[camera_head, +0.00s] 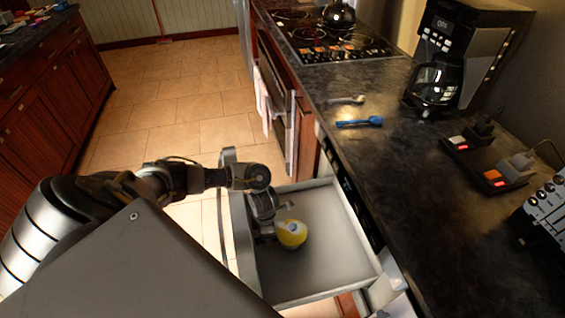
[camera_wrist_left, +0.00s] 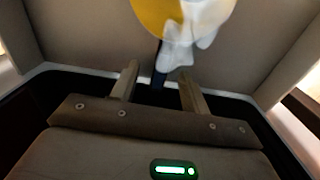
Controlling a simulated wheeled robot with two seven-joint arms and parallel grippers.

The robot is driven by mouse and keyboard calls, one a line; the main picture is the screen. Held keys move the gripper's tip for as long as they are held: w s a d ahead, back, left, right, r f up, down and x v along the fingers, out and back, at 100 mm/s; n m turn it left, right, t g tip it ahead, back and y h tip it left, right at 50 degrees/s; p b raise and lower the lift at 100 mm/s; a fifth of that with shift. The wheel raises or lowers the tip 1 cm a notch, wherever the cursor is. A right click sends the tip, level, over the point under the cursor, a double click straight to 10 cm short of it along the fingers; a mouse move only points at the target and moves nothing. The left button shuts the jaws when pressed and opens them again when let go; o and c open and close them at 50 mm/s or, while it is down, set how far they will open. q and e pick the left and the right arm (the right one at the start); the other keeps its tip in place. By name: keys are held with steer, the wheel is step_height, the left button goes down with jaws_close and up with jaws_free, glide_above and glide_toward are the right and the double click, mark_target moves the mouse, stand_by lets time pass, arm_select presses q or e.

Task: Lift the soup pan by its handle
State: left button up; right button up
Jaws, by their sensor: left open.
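The soup pan, a yellow and white round piece (camera_head: 292,233), lies in the pulled-out drawer (camera_head: 335,258). In the left wrist view its yellow and white part (camera_wrist_left: 180,20) is at the top, cut by the frame edge. My right gripper is not in view.
The drawer's walls surround my left gripper closely; its right part is bare. On the dark counter (camera_head: 400,180) lie a blue spoon-like utensil (camera_head: 360,122) and a pale one (camera_head: 347,100). A coffee maker (camera_head: 465,50), a stove top (camera_head: 325,38) and switches stand there too.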

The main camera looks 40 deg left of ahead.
arm_select(q)
step_height(320, 180, down, 5)
steer(key=shift+d+r, duration=0.15)
steer(key=shift+r, duration=0.05)
jaws_close()
